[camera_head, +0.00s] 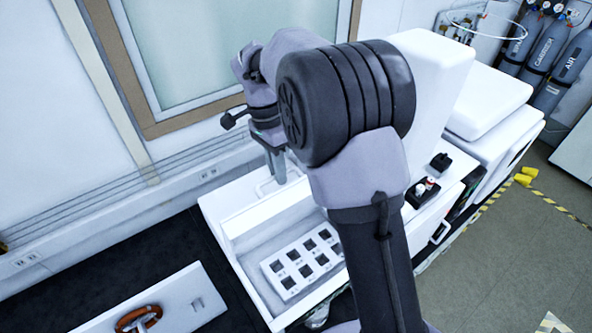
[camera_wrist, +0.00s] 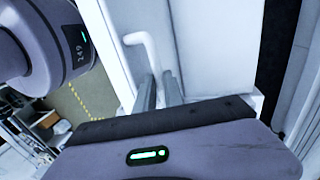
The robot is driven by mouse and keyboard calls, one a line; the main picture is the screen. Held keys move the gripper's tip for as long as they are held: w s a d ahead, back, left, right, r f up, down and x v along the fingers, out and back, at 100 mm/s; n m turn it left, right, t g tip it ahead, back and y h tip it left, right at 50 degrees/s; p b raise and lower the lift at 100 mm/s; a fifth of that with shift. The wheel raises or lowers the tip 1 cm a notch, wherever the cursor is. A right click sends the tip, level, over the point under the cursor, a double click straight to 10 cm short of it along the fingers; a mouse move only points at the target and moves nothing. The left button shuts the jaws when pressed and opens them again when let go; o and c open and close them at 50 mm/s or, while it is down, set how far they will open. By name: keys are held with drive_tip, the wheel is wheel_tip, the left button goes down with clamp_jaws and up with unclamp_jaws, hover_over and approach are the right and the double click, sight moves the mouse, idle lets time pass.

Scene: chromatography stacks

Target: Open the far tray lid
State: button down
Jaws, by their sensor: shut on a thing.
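The far tray (camera_head: 250,277) is a white box on the bench, and its inside shows in the head view. A white rack (camera_head: 303,262) with several dark square wells sits in it. The white lid panel (camera_head: 268,212) is at the tray's wall-side end. A thin white bent handle (camera_head: 263,188) stands on it, and it also shows in the wrist view (camera_wrist: 146,47). My gripper (camera_head: 279,180) points down at the handle. In the wrist view, my gripper's fingers (camera_wrist: 159,92) are closed on the handle, with its bent end standing out beyond them. My arm hides the tray's right part.
A white instrument (camera_head: 436,90) stands right of my arm, beside a black block with vials (camera_head: 423,190). A white panel with an orange-brown ring (camera_head: 138,318) lies lower left. The window wall is close behind my gripper. Gas cylinders (camera_head: 553,55) stand upper right.

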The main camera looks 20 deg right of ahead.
drive_tip(key=shift+w+a+f+g+h+p, duration=0.15)
drive_tip(key=shift+w+a+g, duration=0.2)
drive_tip(key=shift+w, duration=0.35)
drive_tip(key=shift+w+a+f+g+h+p, duration=0.1)
drive_tip(key=shift+w+a+g+h, duration=0.1)
drive_tip(key=shift+w+g, duration=0.4)
drive_tip(key=shift+w+a+f+g+h+p, duration=0.15)
drive_tip(key=shift+w+a+g, duration=0.1)
drive_tip(key=shift+w, duration=0.55)
drive_tip(key=c, duration=1.5)
unclamp_jaws()
drive_tip(key=shift+o, duration=0.2)
drive_tip(key=shift+r, duration=0.15)
